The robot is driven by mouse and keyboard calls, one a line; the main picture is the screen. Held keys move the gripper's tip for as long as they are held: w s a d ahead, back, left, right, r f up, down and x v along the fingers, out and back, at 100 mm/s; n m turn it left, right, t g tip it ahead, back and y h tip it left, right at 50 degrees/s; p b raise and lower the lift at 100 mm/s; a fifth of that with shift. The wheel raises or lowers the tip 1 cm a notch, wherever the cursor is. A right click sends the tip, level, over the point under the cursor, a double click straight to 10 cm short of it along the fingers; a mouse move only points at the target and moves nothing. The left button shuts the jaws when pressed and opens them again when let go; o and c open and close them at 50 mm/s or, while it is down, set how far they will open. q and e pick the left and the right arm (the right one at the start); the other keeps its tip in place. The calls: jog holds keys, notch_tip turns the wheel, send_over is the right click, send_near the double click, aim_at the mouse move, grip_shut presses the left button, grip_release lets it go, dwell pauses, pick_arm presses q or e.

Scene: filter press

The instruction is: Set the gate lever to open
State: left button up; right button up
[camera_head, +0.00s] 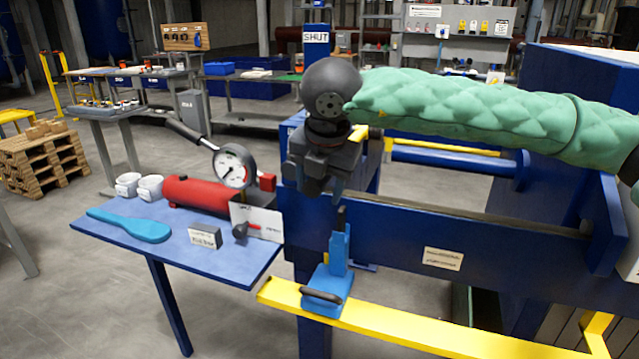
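A blue lever fitting (338,252) sits on the yellow bar (420,335) in front of the press. Its blue arm stands upright with a dark tip, and a dark handle (320,295) lies across its base. No label marks it as the gate lever. A blue sign reading SHUT (316,38) stands behind my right arm. My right gripper (322,186) points down just above the fitting's upright arm, in front of the blue press beam. Its fingers are dark and overlap, so their opening and any contact are unclear. My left gripper is out of view.
A blue side table (130,222) at left holds a red cylinder (198,194) with a gauge (234,166), a small dark-knobbed lever (240,231) by a white plate, white cups and a blue paddle (130,225). The blue press beam (400,240) runs right. Floor is clear at lower left.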

jog(key=shift+r, duration=0.15)
jog(key=shift+s+r, duration=0.15)
jog(key=shift+r, duration=0.4)
jog(key=b+v, duration=0.1)
jog(key=v, duration=0.4)
jog(key=shift+s+d+r, duration=0.1)
jog(key=shift+s+r, duration=0.05)
jog(key=shift+r, duration=0.15)
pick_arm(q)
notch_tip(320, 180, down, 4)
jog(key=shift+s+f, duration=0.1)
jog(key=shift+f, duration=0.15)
pick_arm(e)
jog(key=shift+s+r, duration=0.15)
jog(key=shift+r, duration=0.25)
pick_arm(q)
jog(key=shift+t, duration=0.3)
pick_arm(e)
jog(key=shift+f, duration=0.1)
